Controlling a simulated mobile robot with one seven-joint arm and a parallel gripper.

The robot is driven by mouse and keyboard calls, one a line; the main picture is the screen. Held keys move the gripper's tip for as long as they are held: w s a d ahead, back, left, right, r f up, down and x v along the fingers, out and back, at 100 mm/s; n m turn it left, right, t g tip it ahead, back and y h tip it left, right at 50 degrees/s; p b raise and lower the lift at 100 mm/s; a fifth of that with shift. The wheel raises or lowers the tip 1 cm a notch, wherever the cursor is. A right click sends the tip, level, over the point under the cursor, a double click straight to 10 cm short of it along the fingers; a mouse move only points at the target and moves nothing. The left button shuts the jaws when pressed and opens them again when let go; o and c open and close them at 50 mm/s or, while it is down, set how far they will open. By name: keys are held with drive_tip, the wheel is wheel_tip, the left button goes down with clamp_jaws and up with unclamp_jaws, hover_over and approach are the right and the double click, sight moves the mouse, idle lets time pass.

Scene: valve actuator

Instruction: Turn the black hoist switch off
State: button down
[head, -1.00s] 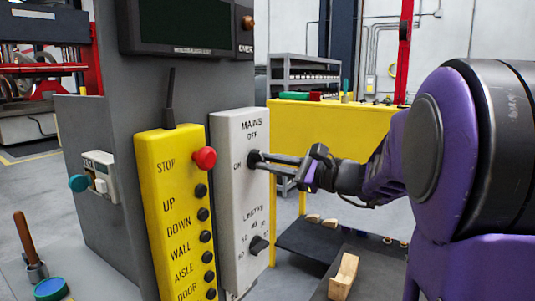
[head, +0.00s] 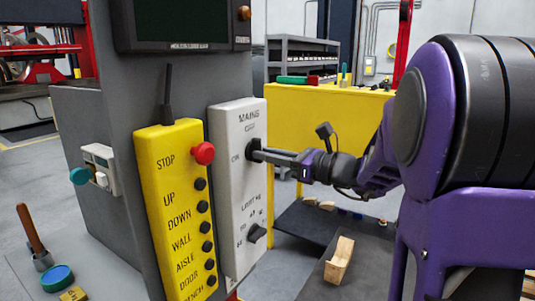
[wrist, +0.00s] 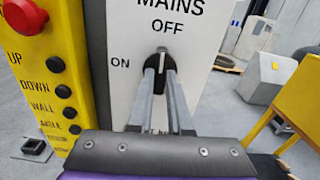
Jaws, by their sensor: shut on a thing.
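The black switch (head: 251,147) is a knob on the white panel (head: 226,185) under the words MAINS and OFF, with ON to its left. In the wrist view the knob (wrist: 161,80) stands upright and its white line points up at OFF. My gripper (head: 258,152) reaches in from the right, its two fingers shut on the knob. In the wrist view the fingers of my gripper (wrist: 161,72) lie one on each side of it. The fingers hide part of the knob's sides.
A second black knob (head: 257,233), marked as a kg limit, sits lower on the panel. A yellow pendant (head: 172,215) with a red stop button (head: 203,153) and several black buttons stands close on the left. A wooden block (head: 339,262) lies below right.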

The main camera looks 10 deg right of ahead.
idle(0.3)
drive_tip(key=c, duration=0.8)
unclamp_jaws()
drive_tip(key=shift+c, duration=0.2)
drive_tip(key=v, duration=1.7)
drive_tip(key=shift+b, duration=0.4)
drive_tip(key=shift+s+d+r, duration=0.1)
drive_tip(key=shift+s, duration=0.05)
